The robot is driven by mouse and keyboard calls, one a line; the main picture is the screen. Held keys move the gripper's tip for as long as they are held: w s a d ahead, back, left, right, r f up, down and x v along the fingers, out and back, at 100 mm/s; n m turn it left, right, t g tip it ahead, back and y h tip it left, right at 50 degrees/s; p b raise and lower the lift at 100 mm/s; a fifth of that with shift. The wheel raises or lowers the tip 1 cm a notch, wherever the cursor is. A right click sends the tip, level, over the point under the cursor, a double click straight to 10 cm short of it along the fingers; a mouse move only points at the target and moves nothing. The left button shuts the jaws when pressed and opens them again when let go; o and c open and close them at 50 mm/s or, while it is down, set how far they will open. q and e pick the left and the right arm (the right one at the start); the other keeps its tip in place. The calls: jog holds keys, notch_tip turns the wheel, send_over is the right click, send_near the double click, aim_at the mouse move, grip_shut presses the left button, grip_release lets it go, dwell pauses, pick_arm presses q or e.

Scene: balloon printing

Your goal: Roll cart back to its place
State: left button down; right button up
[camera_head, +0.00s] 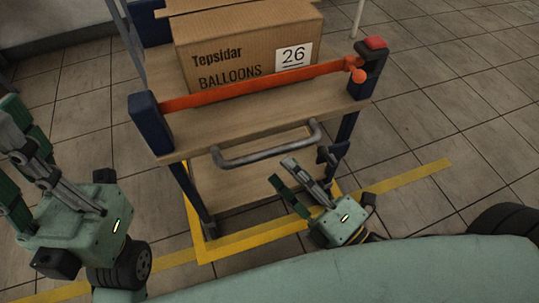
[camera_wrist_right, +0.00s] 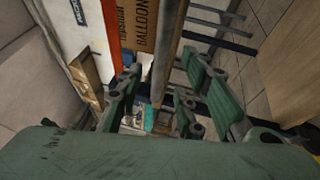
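The cart has wooden shelves (camera_head: 250,122), dark blue posts, an orange bar (camera_head: 250,88) and a grey handle (camera_head: 268,150) on its near side. A cardboard balloon box (camera_head: 225,55) sits on its upper shelf; it also shows in the right wrist view (camera_wrist_right: 141,25). My right gripper (camera_head: 285,182) is open, just below and near the right end of the handle, and appears empty. In the right wrist view its fingers (camera_wrist_right: 158,100) are apart, with part of the cart ahead. My left gripper (camera_head: 18,158) is at the left, away from the handle, with its fingers apart.
Yellow floor tape (camera_head: 240,243) runs around the visible near part of the cart's base, with strips extending left and right. Tiled floor (camera_head: 450,100) is clear on the right. A pale wall (camera_head: 50,20) is at the back left.

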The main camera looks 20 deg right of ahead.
aim_at(272, 156)
jog(key=shift+b+x, duration=0.55)
jog(key=shift+x, duration=2.5)
jog(key=shift+c, duration=0.4)
grip_shut()
